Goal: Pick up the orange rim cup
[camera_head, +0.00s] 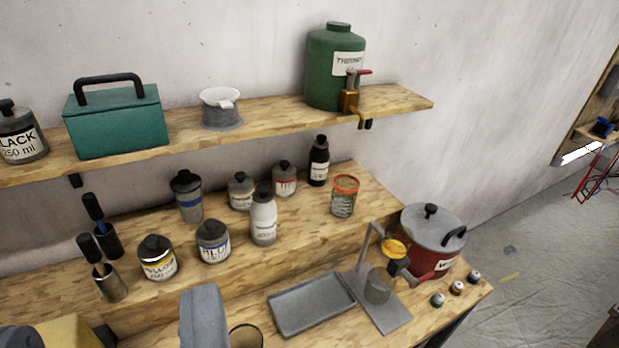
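The orange rim cup (343,197) is a clear, see-through cup with graduated markings and a bright orange ring around its top. It stands upright on the raised wooden step, right of centre, near the step's right end. It is not hidden by anything.
A dark bottle (318,162) and a red-labelled jar (284,179) stand behind and left of the cup. A red pot (433,241), a metal stand (385,303) and a grey tray (310,304) sit lower. A shelf (270,110) overhangs behind.

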